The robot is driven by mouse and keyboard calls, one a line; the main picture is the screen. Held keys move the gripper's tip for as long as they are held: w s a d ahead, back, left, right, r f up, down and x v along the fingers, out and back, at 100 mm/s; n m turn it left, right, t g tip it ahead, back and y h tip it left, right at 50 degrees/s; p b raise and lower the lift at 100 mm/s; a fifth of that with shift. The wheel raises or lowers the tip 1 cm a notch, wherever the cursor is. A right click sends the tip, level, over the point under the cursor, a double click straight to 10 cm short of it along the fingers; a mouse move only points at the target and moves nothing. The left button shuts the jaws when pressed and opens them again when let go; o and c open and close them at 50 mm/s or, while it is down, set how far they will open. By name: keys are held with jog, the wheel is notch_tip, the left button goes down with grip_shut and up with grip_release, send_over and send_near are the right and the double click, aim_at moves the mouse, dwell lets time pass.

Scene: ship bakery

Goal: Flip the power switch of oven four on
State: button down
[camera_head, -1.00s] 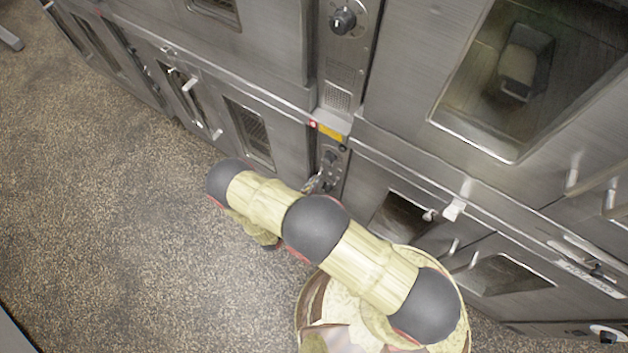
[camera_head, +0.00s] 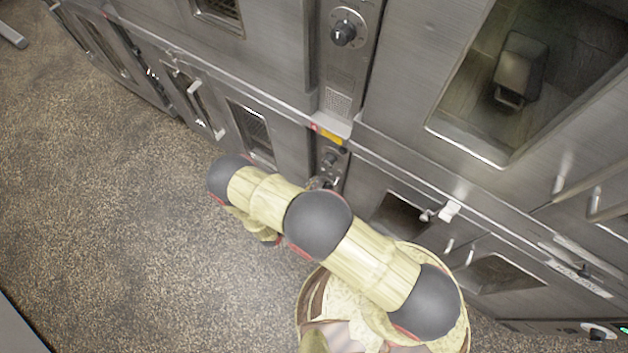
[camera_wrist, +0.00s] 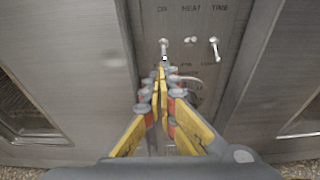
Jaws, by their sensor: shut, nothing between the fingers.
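In the wrist view a metal control panel (camera_wrist: 185,20) carries the lettering "HEAT" and "TIME" with a shorter word at left. A small toggle switch (camera_wrist: 164,44) sits under the left word and a second lever (camera_wrist: 214,48) under "TIME". My gripper (camera_wrist: 163,68) is shut and empty, its tips just below the left toggle. I cannot tell whether they touch it. In the head view the lower panel (camera_head: 331,158) is partly hidden by my arm, and my gripper (camera_head: 321,183) shows only in part before it. No oven number is readable.
An upper control panel with a black knob (camera_head: 343,33) stands above a yellow label (camera_head: 329,136). Oven doors with windows flank it, and a white latch (camera_head: 447,211) sticks out at right. The speckled floor (camera_head: 120,230) at left is clear.

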jog(key=g+p, duration=0.1)
jog(key=r+g+y+p, duration=0.1)
jog(key=p, duration=0.1)
jog(key=r+g+y+p, duration=0.1)
jog(key=shift+s+a+p, duration=0.2)
jog(key=shift+s+p, duration=0.05)
jog(key=shift+p, duration=0.1)
jog(key=shift+r, duration=0.1)
jog(key=shift+r+p, duration=0.45)
jog(key=shift+r, duration=0.2)
